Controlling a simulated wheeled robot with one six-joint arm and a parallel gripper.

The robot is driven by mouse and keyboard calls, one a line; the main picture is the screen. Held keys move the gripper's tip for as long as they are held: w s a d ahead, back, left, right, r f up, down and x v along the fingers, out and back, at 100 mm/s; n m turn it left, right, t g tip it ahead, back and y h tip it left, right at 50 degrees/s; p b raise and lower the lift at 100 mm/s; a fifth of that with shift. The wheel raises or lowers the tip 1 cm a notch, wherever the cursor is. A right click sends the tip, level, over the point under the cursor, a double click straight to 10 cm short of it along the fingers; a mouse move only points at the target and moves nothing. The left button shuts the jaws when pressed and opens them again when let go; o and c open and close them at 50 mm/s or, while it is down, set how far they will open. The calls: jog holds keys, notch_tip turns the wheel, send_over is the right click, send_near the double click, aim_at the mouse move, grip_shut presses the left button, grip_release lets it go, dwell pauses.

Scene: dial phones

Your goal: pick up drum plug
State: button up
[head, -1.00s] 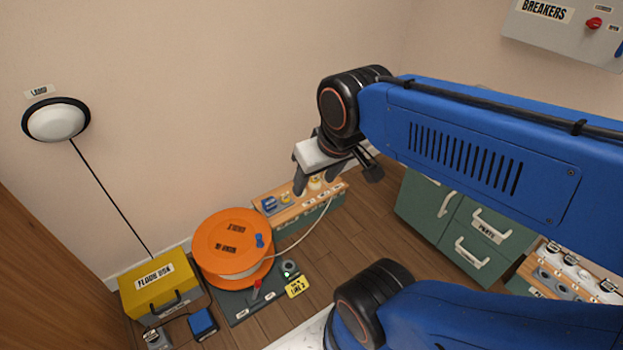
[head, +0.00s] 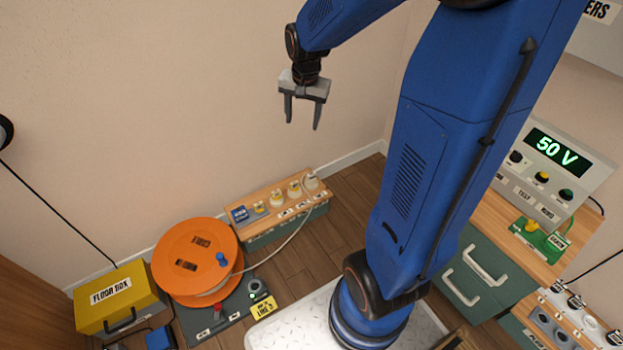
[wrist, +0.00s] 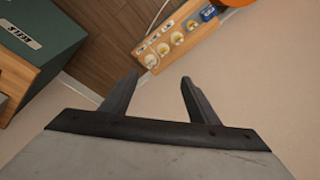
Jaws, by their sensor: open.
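The drum plug (head: 311,182) is a small white plug at the right end of a wooden-topped rack. A pale cord joins it to the orange drum (head: 188,250). In the wrist view the plug (wrist: 150,60) is at the near end of the rack, just beyond my fingertips in the picture, with the cord rising from it. My gripper (head: 302,124) is open and empty, fingers pointing down, apart from the plug and above the rack in the head view. It also shows in the wrist view (wrist: 160,77).
The rack (head: 285,222) holds several other plugs and a blue item, close beside the drum plug. A yellow floor box (head: 115,296) stands left of the drum. Green drawers (head: 470,277) and a 50 V meter (head: 558,152) are at right.

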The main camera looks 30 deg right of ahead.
jog(key=w+d+f+m+g, duration=0.1)
jog(key=w+d+f+m, duration=0.35)
jog(key=w+f, duration=0.5)
jog(key=m+g, duration=0.1)
jog(key=m, duration=0.3)
send_over(311, 174)
notch_tip(311, 174, down, 19)
notch_tip(311, 174, down, 11)
jog(key=shift+s+a+r, duration=0.1)
jog(key=shift+f, duration=2.85)
jog(key=c, duration=1.3)
jog(key=shift+r, duration=0.15)
